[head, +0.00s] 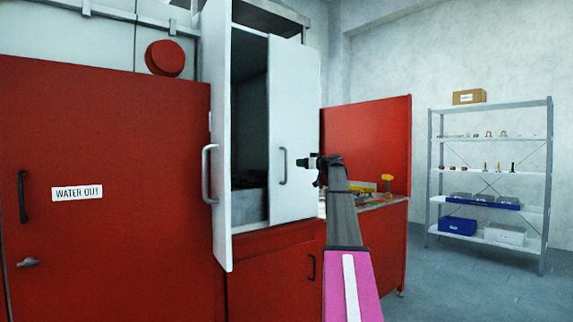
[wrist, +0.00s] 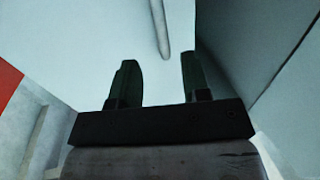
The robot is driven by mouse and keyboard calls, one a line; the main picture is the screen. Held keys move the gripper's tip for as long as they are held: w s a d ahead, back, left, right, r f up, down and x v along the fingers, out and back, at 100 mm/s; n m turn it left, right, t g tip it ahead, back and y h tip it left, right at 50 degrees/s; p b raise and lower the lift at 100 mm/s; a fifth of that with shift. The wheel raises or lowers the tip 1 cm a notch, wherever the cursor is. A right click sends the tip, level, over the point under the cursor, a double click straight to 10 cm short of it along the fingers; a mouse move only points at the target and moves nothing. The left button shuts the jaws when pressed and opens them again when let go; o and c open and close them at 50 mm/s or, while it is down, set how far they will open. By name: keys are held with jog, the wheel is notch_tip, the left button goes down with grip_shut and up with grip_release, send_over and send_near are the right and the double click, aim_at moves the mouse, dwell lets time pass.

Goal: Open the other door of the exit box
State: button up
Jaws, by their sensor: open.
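The exit box is a pale cabinet with a dark inside (head: 250,115). Its left door (head: 221,90) stands wide open towards me, with a light bar handle (head: 206,175). The other door (head: 297,110), on the right, covers the right part of the opening; I cannot tell whether it is fully shut. Its upright handle (head: 283,166) is near its left edge. My gripper (head: 301,162) is open and empty, just right of that handle. In the wrist view, a pale bar, apparently the handle (wrist: 159,30), lies ahead between the spread fingers of my gripper (wrist: 160,80), apart from them.
A red cabinet marked WATER OUT (head: 110,240) fills the left. A red bench with a back panel (head: 375,135) and yellow items (head: 387,180) stands behind my arm. A metal shelf (head: 490,208) is at the right. Floor (head: 450,280) is clear before it.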

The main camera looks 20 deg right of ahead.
jog(key=x, duration=1)
jog(key=shift+w+a, duration=0.2)
jog(key=shift+w, duration=0.1)
grip_shut()
